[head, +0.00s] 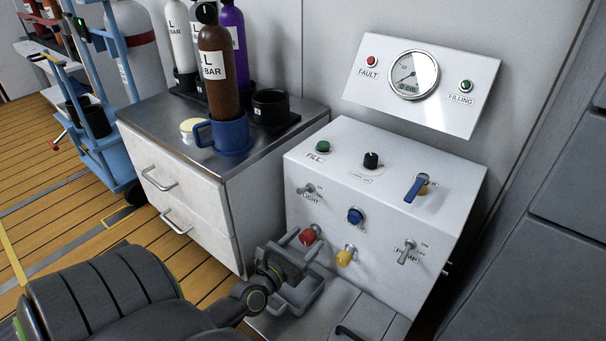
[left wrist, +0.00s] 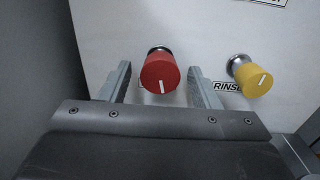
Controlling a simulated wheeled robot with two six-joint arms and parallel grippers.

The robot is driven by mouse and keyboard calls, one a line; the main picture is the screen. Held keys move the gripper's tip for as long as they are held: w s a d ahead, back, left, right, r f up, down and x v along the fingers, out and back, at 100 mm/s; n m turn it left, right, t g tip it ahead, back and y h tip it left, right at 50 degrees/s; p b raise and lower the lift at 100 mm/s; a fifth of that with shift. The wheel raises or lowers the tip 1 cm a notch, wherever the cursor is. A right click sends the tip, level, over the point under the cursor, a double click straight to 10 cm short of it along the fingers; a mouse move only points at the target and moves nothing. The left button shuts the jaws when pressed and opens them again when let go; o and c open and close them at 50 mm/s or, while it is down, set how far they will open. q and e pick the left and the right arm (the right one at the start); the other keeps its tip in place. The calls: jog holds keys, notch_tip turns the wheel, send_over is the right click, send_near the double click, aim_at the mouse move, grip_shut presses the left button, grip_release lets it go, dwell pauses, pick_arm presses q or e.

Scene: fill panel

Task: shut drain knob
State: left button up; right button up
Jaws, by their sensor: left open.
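The red knob (head: 308,236) is on the lower front of the white fill panel (head: 370,225). In the left wrist view the red knob (left wrist: 160,72) has a white mark pointing nearly straight down, and its label is mostly hidden behind it. My left gripper (head: 304,244) is open in front of the panel. Its fingers (left wrist: 159,80) stand one on each side of the red knob, with a gap on both sides. The yellow knob (head: 346,256) is to the right of the red one; its label reads RINSE in the left wrist view (left wrist: 253,80). My right gripper is not in view.
Above the knobs are a blue knob (head: 355,215) and a light switch (head: 307,190); the pump switch (head: 407,251) is to the right. A steel-topped cabinet (head: 190,165) with a blue mug (head: 229,136) and bottles stands close on the left.

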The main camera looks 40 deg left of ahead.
pick_arm(q)
jog(key=c, duration=1)
jog(key=shift+m, duration=0.3)
